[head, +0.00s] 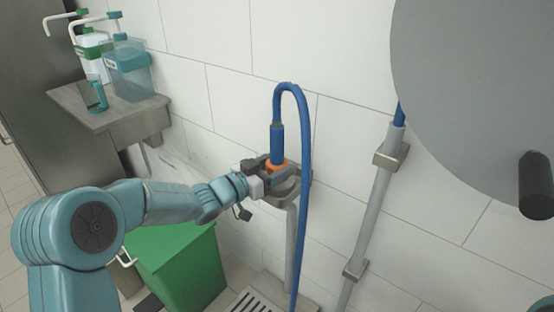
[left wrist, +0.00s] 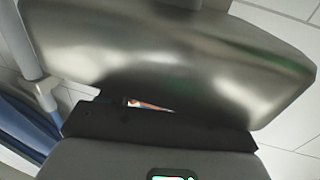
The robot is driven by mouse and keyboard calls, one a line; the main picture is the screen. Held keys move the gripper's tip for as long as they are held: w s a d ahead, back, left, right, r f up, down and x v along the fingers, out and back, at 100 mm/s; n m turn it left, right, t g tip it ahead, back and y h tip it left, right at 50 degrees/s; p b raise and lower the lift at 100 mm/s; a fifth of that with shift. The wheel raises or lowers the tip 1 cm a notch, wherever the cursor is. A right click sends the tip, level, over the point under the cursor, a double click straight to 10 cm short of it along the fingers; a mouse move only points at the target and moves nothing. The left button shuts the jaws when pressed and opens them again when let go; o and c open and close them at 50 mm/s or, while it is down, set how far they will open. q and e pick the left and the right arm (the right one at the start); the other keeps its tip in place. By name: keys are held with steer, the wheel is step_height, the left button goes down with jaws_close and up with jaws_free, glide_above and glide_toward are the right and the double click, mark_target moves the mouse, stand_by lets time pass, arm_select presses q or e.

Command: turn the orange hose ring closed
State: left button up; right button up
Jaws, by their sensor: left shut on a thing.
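The orange hose ring (head: 276,165) sits low on the blue hose's handle (head: 277,142), just above a grey metal bracket on the wall. My left gripper (head: 272,172) is at the ring and shut on it, its jaws covering part of it. In the left wrist view, a thin orange sliver of the ring (left wrist: 150,106) shows between my dark jaw (left wrist: 160,128) and a shiny metal part (left wrist: 180,60); the rest is hidden. My right gripper is not in view.
The blue hose (head: 304,200) loops up and hangs down right of the bracket. A green bin (head: 180,262) stands below my left arm. A shelf (head: 120,112) with bottles is on the left wall. A large grey disc (head: 480,90) fills the upper right.

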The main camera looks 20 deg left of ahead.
arm_select(q)
steer(key=m+g+h+p, duration=0.2)
steer(key=p, duration=0.1)
steer(key=m+g+h+p, duration=0.1)
steer(key=h+p, duration=0.1)
steer(key=shift+w+r+m+g, duration=0.1)
steer(key=shift+r+m+g, duration=0.2)
steer(key=shift+f+m+g+h+p, duration=0.15)
steer(key=shift+m+g+h+p, duration=0.15)
steer(key=shift+g+h+p, duration=0.1)
steer(key=shift+f, duration=0.15)
stand_by(0.3)
steer(key=o, duration=1)
steer(key=shift+c, duration=0.2)
steer(key=v, duration=1.6)
steer(key=shift+p, duration=0.45)
